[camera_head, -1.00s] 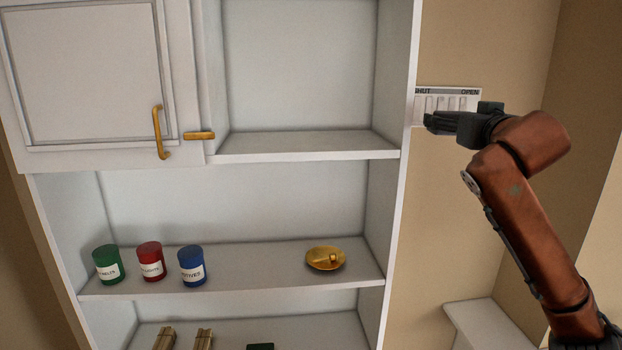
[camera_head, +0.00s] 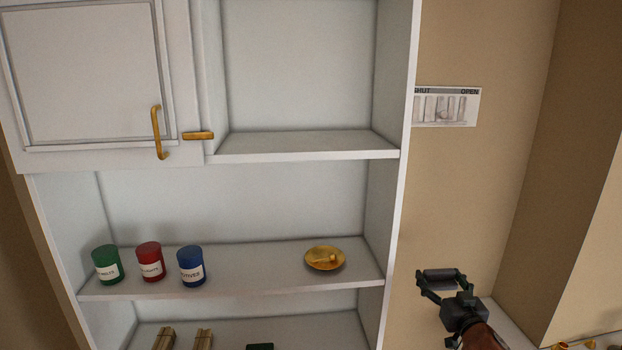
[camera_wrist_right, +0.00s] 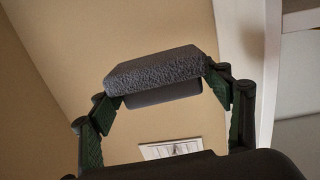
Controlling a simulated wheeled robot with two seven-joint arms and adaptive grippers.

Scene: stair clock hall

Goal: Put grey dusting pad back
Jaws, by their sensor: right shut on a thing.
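The grey dusting pad (camera_wrist_right: 158,72) is a dark grey, rough-faced block in the right wrist view, gripped between the two fingers. My right gripper (camera_head: 442,283) is shut on the pad (camera_head: 441,274) in the head view, in front of the beige wall to the right of the cabinet. The wrist view also shows the gripper (camera_wrist_right: 165,95) with its fingers at both ends of the pad. The pad appears clear of the wall and the cabinet, though the exact gap cannot be told. My left gripper is in neither view.
A white cabinet (camera_head: 403,200) has open shelves with green (camera_head: 107,264), red (camera_head: 150,262) and blue (camera_head: 191,266) tins and a brass dish (camera_head: 325,259). A SHUT/OPEN card (camera_head: 446,107) hangs on the wall. A white ledge with small brass items (camera_head: 587,346) is low right.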

